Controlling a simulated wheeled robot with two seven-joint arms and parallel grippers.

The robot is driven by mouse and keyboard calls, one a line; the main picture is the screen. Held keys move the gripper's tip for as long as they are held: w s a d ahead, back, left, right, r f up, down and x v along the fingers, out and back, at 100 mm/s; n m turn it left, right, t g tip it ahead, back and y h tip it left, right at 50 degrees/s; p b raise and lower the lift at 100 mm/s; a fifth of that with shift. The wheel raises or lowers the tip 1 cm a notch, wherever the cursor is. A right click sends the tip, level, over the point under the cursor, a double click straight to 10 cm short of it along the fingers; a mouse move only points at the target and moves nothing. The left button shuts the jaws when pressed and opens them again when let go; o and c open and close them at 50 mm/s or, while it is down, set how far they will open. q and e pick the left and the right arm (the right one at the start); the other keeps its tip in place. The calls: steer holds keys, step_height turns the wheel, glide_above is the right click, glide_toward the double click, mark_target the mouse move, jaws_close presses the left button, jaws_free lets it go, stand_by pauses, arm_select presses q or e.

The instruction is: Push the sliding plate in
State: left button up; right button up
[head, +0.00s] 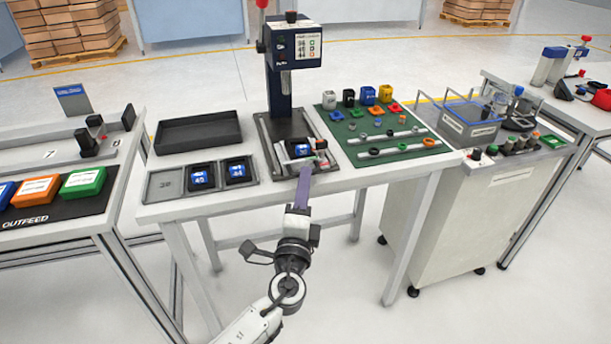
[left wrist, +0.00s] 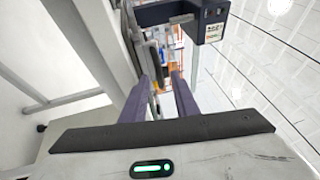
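The press (head: 291,90) stands at the middle of the white table, with a dark column and head. At the front of its base, the sliding plate (head: 286,167) carries a dark holder with a blue block (head: 302,150). Small red and light parts sit at its right side. My left gripper (head: 306,168) has purple fingers reaching up to the plate's front edge. In the left wrist view the two fingers (left wrist: 168,85) stand apart with a gap between them. Whether they touch the plate I cannot tell. My right gripper is in neither view.
Left of the press are a black tray (head: 198,131) and a grey tray (head: 165,184) with blue blocks in compartments. Right is a green mat (head: 372,152) with small parts and rails. A wheeled cabinet (head: 485,205) stands farther right, an outfeed table (head: 95,232) at left.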

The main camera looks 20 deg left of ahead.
arm_select(q)
steer(key=shift+x, duration=1.1)
jaws_close()
